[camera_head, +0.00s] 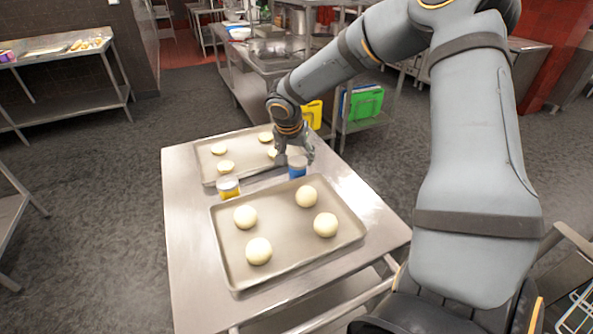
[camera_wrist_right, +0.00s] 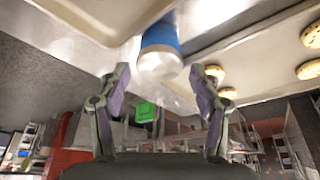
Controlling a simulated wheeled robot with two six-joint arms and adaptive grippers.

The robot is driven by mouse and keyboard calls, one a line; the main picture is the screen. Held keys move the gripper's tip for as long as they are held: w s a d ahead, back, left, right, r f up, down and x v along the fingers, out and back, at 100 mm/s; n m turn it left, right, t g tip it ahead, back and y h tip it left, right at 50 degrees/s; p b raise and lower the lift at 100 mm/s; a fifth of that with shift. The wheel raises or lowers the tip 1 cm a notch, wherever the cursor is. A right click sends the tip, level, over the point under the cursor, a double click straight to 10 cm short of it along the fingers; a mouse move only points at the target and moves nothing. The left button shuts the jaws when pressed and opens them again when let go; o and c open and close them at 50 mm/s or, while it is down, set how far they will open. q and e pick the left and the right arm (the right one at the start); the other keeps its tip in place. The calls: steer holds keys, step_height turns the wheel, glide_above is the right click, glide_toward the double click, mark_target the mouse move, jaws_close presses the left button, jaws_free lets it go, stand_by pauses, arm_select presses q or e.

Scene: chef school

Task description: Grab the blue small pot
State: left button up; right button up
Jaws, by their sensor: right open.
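The blue small pot (camera_head: 298,168) stands on the metal table (camera_head: 185,240) between the two baking trays. It is a short cylinder with a blue band and a pale top. My right gripper (camera_head: 296,158) is over the table right by the pot and hides part of its surroundings. In the right wrist view the blue pot (camera_wrist_right: 160,45) shows just beyond and between the spread fingers of the right gripper (camera_wrist_right: 162,72). The right gripper is open, with nothing held. My left gripper is not in view.
A yellow small pot (camera_head: 228,188) stands to the left of the blue one. The near tray (camera_head: 233,275) holds several dough balls. The far tray (camera_head: 208,178) holds several flatter pieces. Green and yellow boards (camera_head: 365,104) sit on a shelf behind.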

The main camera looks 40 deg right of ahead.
mark_target(297, 162)
steer(key=p+x, duration=0.1)
steer(key=x, duration=0.4)
steer(key=shift+f, duration=0.15)
steer(key=shift+c, duration=1.4)
steer(key=c, duration=0.7)
